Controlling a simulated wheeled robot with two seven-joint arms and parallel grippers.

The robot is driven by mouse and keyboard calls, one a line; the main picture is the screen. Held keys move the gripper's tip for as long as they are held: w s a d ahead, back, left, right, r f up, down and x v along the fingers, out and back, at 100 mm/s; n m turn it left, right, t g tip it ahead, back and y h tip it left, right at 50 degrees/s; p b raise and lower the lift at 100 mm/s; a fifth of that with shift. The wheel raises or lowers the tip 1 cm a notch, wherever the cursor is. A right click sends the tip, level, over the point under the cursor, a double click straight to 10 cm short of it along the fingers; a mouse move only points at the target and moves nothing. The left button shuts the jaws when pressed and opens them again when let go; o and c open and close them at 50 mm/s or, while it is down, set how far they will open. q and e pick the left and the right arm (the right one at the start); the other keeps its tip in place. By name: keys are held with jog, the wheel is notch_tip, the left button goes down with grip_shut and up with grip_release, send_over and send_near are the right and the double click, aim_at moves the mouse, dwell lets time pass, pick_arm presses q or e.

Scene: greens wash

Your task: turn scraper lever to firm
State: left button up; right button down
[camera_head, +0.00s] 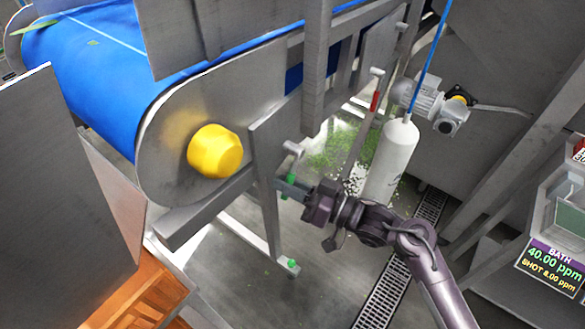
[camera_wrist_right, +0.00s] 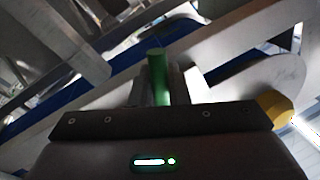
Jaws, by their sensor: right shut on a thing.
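The scraper lever has a green grip (camera_head: 291,179) that hangs below a pale pivot knob (camera_head: 293,148) on the conveyor's side frame, beside the yellow roller cap. My right gripper (camera_head: 284,186) reaches in from the right and is shut on the green grip. In the right wrist view the green grip (camera_wrist_right: 158,78) stands upright between the two fingers (camera_wrist_right: 174,85). The fingers hide part of the lever. I cannot read any firm marking. My left gripper is not in view.
The blue conveyor belt (camera_head: 90,60) and yellow cap (camera_head: 215,151) are left of my gripper. A red-handled lever (camera_head: 375,100), a white cylinder (camera_head: 392,160) and a motor (camera_head: 425,100) are to the right. A floor drain (camera_head: 380,300) runs below. An orange crate (camera_head: 145,290) is lower left.

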jog(key=shift+s+a+r+m+t+p, duration=0.25)
jog(key=shift+s+r+m+p, duration=0.1)
jog(key=shift+m+p, duration=0.5)
jog(key=shift+s+a+r+m+t+p, duration=0.2)
jog(key=shift+s+r+m+p, duration=0.1)
jog(key=shift+m+p, duration=0.55)
jog(key=shift+s+a+r+m+t+p, duration=0.15)
jog(key=shift+s+a+r+m+p, duration=0.15)
jog(key=shift+m+p, duration=0.55)
jog(key=c, duration=1.5)
grip_release()
jog(key=shift+o, duration=0.2)
jog(key=shift+d, duration=0.1)
jog(key=shift+d, duration=0.15)
jog(key=b+v, duration=0.2)
jog(key=v, duration=0.5)
jog(key=shift+d, duration=0.2)
